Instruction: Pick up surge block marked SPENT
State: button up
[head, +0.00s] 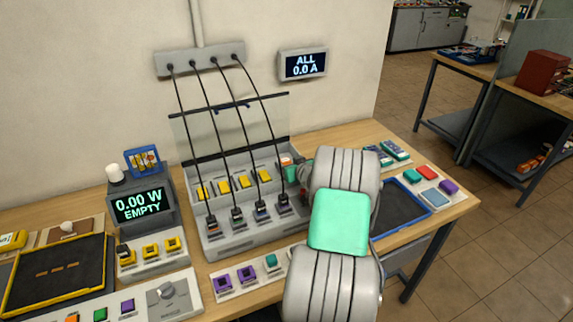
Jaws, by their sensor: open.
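No marking reading SPENT is legible, so I cannot tell which block is the surge block. Small coloured blocks sit on the bench: a red block (427,172), a teal block (411,176) and a purple block (448,187) at the right end.
A grey rack (235,240) with yellow parts, hanging cables and a raised clear panel stands mid-bench. A meter (141,205) reads 0.00 W EMPTY; a wall display (303,65) reads ALL 0.0 A. A yellow-edged tray (20,306) lies left, a blue-edged tray (434,203) right.

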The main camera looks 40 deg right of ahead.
jog(key=shift+c, duration=0.2)
grip_shut()
dwell(0.4)
